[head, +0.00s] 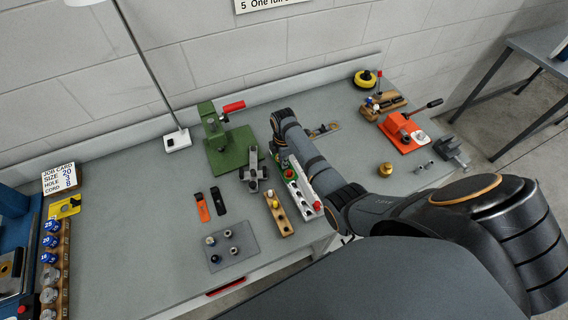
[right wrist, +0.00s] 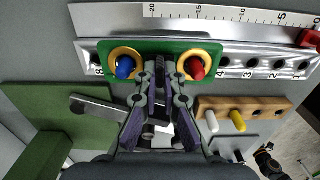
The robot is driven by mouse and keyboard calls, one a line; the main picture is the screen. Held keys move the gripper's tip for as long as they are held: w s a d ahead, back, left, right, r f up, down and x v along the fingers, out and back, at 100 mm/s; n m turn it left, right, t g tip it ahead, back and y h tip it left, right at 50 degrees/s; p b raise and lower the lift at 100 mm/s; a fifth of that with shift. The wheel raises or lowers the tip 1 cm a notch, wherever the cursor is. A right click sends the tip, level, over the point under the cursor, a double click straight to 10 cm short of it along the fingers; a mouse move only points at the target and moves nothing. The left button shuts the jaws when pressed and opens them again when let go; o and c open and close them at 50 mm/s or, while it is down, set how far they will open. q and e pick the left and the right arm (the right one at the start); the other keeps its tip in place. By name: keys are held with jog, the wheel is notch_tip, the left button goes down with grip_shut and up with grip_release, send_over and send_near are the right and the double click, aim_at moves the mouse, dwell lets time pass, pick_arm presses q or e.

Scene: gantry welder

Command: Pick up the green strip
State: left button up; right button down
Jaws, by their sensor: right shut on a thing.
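The green strip (right wrist: 204,47) has two gold rings, one around a blue peg (right wrist: 125,67) and one around a red peg (right wrist: 195,68). It lies over the silver numbered rail (right wrist: 265,62) in the right wrist view. My right gripper (right wrist: 160,72) is shut on the strip's near edge, between the two rings. I cannot tell whether the strip touches the rail. In the head view the strip (head: 289,174) shows beside my right gripper (head: 284,162), partly hidden by my arm. My left gripper is not in view.
A wooden block (head: 279,215) with pegs lies beside the rail. A grey clamp (head: 254,168) and a green press (head: 230,150) stand close by. A grey plate (head: 231,246) with posts is nearer. The bench left of the orange tag (head: 203,207) is clear.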

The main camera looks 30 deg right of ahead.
notch_tip(320, 180, up, 3)
jog(key=shift+s+a+f, duration=0.1)
jog(key=shift+s+f, duration=0.05)
jog(key=shift+f, duration=0.05)
jog(key=s+a+r, duration=0.6)
jog(key=s+r, duration=0.3)
jog(key=s, duration=0.3)
jog(key=shift+a+r, duration=0.2)
jog(key=shift+r, duration=0.15)
